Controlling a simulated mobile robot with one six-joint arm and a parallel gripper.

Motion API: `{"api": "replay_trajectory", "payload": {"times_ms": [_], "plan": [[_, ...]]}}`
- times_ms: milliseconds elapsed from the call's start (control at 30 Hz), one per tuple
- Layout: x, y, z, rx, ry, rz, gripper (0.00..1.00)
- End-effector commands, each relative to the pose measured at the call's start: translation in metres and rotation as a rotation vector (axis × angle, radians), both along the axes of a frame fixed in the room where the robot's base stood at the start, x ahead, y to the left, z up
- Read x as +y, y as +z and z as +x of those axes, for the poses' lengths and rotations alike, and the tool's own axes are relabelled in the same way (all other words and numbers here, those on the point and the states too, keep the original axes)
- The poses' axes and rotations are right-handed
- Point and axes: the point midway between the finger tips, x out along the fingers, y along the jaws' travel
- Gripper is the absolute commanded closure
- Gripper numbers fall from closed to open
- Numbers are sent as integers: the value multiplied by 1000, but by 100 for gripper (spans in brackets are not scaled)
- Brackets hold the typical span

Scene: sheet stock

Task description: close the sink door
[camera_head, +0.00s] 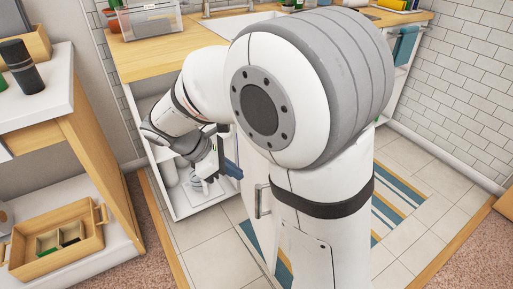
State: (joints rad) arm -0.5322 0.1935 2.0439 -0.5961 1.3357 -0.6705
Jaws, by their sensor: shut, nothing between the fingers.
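The sink door (250,187) is a white panel with a grey bar handle (263,201). It stands swung out from the sink cabinet (178,212), whose inside shows to its left. My arm covers much of the door. My gripper (233,170) is in front of the cabinet opening, just left of the door's visible part. It is shut and empty, and its tips show small and partly hidden. I cannot tell whether it touches the door. The sink (226,10) is in the wooden counter above, mostly behind my arm.
White containers (170,173) stand inside the cabinet. A clear box (151,20) sits on the counter (165,55). A shelf with a wooden tray (85,255) stands at left. A striped rug (395,195) lies on the tiled floor, with free floor at right.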

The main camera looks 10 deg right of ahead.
Motion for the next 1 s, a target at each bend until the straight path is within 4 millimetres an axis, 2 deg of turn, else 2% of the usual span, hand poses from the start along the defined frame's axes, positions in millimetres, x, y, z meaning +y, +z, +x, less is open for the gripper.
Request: {"api": "replay_trajectory", "payload": {"times_ms": [33,100,267,767,900,1000], "plan": [[11,8,7,25,63,-40,100],[19,11,13,49,122,-78,100],[20,6,18,68,164,-111,100],[-50,-65,23,67,157,-108,100],[-72,-61,25,65,156,-106,100],[-81,-61,26,64,157,-106,100]]}}
